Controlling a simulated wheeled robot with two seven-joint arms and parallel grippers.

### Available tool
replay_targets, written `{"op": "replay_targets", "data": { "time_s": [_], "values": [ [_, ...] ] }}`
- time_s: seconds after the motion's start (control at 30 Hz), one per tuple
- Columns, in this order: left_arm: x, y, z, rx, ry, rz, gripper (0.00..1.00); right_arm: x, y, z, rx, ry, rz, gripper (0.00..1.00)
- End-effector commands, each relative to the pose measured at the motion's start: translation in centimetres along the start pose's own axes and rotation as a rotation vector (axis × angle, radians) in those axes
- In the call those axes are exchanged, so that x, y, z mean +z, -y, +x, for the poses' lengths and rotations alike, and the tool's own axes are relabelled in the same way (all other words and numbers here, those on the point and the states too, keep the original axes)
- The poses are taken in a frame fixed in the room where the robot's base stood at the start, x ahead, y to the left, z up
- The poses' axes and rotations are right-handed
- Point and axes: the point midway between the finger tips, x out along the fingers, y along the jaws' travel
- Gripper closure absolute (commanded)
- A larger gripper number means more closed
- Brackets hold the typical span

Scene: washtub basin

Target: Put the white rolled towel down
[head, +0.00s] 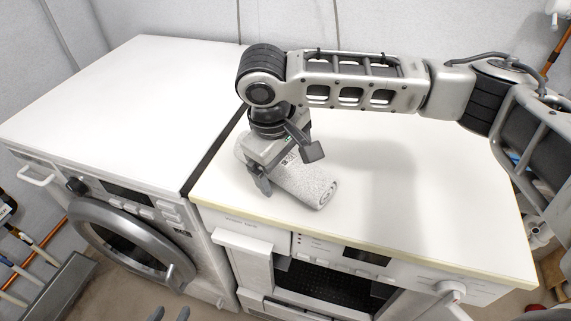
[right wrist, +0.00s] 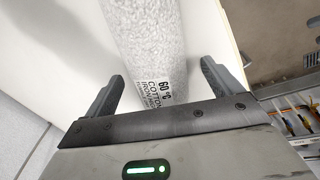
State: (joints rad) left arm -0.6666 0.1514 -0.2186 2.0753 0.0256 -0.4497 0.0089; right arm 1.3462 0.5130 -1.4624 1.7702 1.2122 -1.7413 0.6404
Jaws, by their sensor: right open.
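The white rolled towel (head: 312,187) lies on the white top of the right-hand appliance, near its left front part. In the right wrist view the towel (right wrist: 145,45) shows a fuzzy surface and printed text, and sits between the two fingers. My right gripper (head: 287,170) is over the towel, its fingers apart on either side; in the right wrist view the gripper (right wrist: 165,85) shows gaps beside the towel. Part of the towel is hidden under the gripper. Of my left gripper (head: 169,314), only two separated fingertips show at the bottom edge of the head view, with nothing between them.
The right appliance's white top (head: 440,220) is clear to the right of the towel. A washing machine (head: 110,90) with a bare white top stands to the left, a dark gap between them. The front edge of the top is close to the towel.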

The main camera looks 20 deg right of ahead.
Motion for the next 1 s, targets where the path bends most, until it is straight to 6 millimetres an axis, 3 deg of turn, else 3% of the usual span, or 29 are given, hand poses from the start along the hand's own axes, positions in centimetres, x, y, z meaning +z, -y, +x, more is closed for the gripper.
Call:
{"op": "replay_targets", "data": {
  "time_s": [0.3,0.5,0.7,1.0],
  "values": [
    [-0.2,0.0,-0.1,-0.001,0.0,0.002,0.64,-0.1,0.0,-6.8,0.001,-0.006,0.0,0.09],
    [-0.2,0.0,-0.2,-0.002,0.001,0.003,0.64,-0.1,0.0,-10.0,0.0,-0.004,0.0,0.09],
    [-0.2,0.0,-0.2,-0.002,0.002,0.004,0.64,-0.1,0.0,-11.2,0.0,-0.003,0.001,0.09],
    [-0.2,0.0,-0.1,-0.002,0.002,0.004,0.64,-0.1,0.0,-11.3,0.0,-0.002,0.001,0.09]
  ]
}}
